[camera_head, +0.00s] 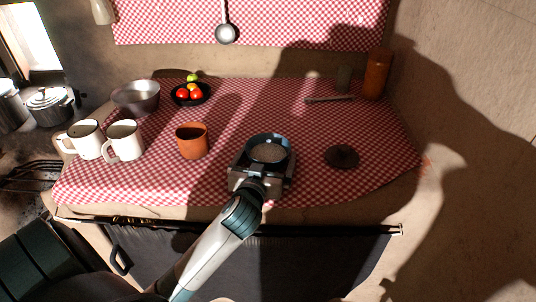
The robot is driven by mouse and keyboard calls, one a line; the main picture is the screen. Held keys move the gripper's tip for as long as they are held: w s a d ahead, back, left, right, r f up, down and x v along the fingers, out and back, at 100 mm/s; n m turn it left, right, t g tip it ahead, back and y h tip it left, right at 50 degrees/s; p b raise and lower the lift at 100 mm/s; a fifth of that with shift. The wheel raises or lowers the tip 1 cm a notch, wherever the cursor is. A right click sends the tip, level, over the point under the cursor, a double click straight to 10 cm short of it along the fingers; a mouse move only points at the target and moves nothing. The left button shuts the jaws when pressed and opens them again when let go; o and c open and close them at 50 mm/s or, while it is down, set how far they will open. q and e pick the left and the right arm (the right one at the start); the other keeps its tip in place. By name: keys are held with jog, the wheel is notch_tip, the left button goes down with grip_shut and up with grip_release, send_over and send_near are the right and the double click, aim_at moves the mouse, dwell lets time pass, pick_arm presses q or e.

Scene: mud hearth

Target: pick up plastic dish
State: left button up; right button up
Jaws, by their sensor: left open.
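A round dish (268,152) with a dark blue rim and a greyish speckled inside sits at the front middle of the checked cloth; it looks like the plastic dish. My left gripper (263,160) is at the dish, reaching in from the near side. Its jaws are open, with a finger to the left and to the right of the dish. The gripper hides the dish's near side, and I cannot tell whether the fingers touch it. My right gripper is not in view.
A brown clay cup (192,141) stands left of the dish, with two white mugs (124,141) beyond it. A flat dark disc (341,157) lies to the right. Behind are a metal bowl (136,97), a fruit bowl (190,101) and an orange-brown cylinder (376,75).

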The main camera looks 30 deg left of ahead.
pick_arm(q)
jog(key=shift+w+a, duration=0.15)
jog(key=shift+w, duration=0.2)
jog(key=c, duration=0.7)
jog(key=shift+c, duration=0.2)
jog(key=shift+r, duration=0.25)
